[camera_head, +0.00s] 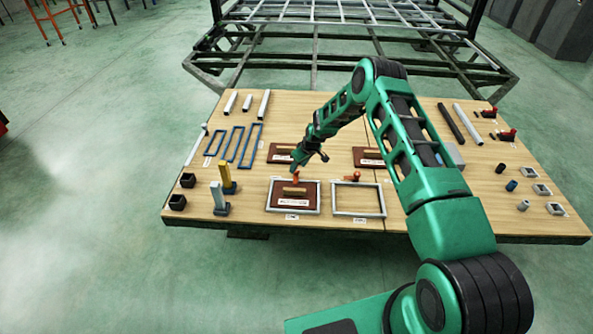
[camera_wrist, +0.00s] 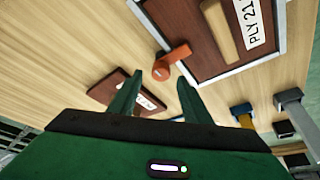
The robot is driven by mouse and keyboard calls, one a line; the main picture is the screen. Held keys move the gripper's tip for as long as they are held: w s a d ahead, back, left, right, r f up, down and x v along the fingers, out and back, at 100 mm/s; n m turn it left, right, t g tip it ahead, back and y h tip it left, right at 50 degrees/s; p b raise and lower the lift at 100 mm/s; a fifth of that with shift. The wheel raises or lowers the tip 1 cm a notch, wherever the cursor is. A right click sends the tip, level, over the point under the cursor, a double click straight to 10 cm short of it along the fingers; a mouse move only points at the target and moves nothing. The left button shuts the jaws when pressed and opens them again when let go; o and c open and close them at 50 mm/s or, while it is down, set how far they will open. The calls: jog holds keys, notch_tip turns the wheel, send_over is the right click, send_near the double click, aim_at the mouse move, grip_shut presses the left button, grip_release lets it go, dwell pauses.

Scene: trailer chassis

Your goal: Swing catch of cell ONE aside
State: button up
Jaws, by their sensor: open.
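A grey-framed cell (camera_head: 318,198) at the near middle of the table holds a brown panel (camera_head: 277,202) with a wooden handle bar. Its orange catch (camera_head: 296,176) stands at the far edge of the frame. In the wrist view, the catch (camera_wrist: 174,62) lies just beyond the fingertips, its arm reaching over the frame edge towards the panel (camera_wrist: 196,45). My gripper (camera_wrist: 156,82) is open and empty, and the catch is not between its fingers. In the head view, my gripper (camera_head: 309,160) is above and behind the catch. No cell number is readable.
An empty grey frame (camera_head: 383,203) with its own catch stands to the right. Brown panels (camera_head: 368,157) lie behind. Blue frames (camera_head: 233,143) lie farther back.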

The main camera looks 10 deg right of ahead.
aim_at(296, 176)
jog(key=shift+x, duration=1.35)
jog(key=c, duration=1)
